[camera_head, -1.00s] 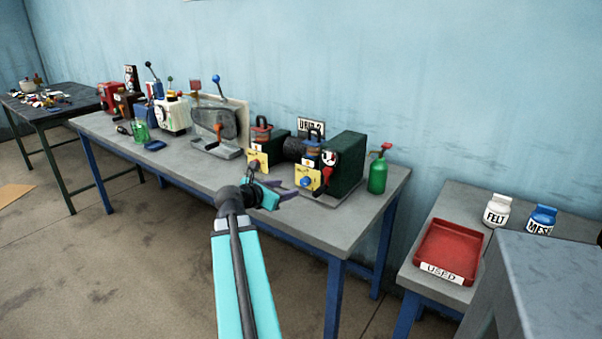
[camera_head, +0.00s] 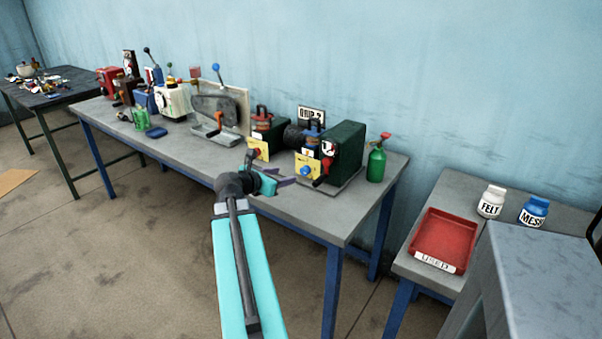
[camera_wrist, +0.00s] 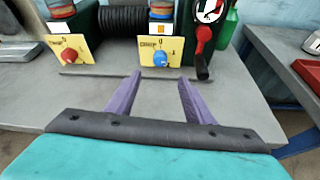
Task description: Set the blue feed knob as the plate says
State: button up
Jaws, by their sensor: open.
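The blue feed knob (camera_wrist: 160,59) sits on a yellow plate (camera_wrist: 150,46) with dark markings, low on the front of the right green machine. In the head view the knob (camera_head: 306,171) shows small on its yellow plate. The lettering on the plate is too small to read surely. My gripper (camera_wrist: 160,80) is open and empty, its two purple fingers pointing at the knob from the front and apart from it. In the head view my gripper (camera_head: 286,182) is above the bench's front part, left of the knob.
A red knob (camera_wrist: 69,56) on another yellow plate stands to the left. A green oil can (camera_head: 376,164) stands further right. The bench top (camera_head: 330,215) in front of the machines is clear.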

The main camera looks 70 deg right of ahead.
aim_at(303, 171)
jog(key=x, duration=1.3)
jog(key=shift+d+f+p, duration=0.1)
jog(key=shift+f+p, duration=0.05)
jog(key=shift+p, duration=0.2)
jog(key=shift+c, duration=0.5)
jog(key=c, duration=0.9)
jog(key=shift+c, duration=0.2)
